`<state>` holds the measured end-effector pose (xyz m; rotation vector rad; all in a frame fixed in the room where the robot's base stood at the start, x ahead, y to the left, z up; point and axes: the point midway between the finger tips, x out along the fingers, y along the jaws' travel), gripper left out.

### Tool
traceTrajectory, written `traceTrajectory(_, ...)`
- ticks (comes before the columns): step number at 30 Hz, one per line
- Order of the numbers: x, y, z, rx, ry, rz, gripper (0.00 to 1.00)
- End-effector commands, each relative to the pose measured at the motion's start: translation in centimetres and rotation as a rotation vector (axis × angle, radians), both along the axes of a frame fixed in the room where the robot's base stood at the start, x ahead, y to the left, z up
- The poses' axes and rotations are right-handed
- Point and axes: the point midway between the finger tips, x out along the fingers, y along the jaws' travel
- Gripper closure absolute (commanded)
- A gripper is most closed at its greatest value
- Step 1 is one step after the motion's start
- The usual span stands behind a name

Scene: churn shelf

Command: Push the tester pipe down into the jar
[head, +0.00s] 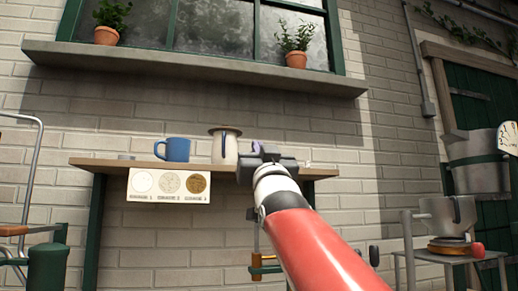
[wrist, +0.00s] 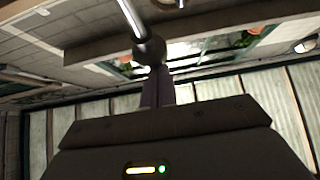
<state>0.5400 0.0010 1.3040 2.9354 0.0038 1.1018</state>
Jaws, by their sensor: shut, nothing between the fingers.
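In the head view a pale jar (head: 219,151) with a brown lid (head: 225,128) stands on the shelf, just left of my gripper (head: 256,147). A dark curved strip runs down the jar's right side; I cannot tell what it is. In the wrist view my gripper (wrist: 157,88) is shut, its purple fingers together and empty. A shiny metal rod (wrist: 133,20), which looks like the tester pipe, comes from the top edge and ends in a dark tip by the fingertips. I cannot tell whether they touch. The jar cannot be made out in the wrist view.
A blue mug (head: 173,149) stands left of the jar on the wooden shelf (head: 110,164). A card with three round samples (head: 168,186) hangs below the shelf's front. A stone sill (head: 190,66) with two potted plants juts out above.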

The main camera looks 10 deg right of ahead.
Motion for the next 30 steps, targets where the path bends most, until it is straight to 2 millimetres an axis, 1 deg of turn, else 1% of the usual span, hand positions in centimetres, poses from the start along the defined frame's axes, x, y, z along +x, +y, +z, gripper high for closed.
traceTrajectory(4, 0.0, 0.0, -0.2, 0.000, 0.000, 0.000, 1.00)
traceTrajectory(8, 0.0, 0.0, -1.3, 0.000, 0.001, 0.000, 1.00)
traceTrajectory(11, 0.0, 0.0, -2.9, 0.000, 0.001, 0.000, 1.00)
traceTrajectory(24, 0.1, 0.0, -11.3, 0.000, 0.003, 0.000, 1.00)
traceTrajectory(27, 0.1, 0.0, -12.7, 0.000, 0.003, 0.000, 1.00)
traceTrajectory(30, 0.1, 0.0, -13.3, 0.000, 0.002, 0.000, 1.00)
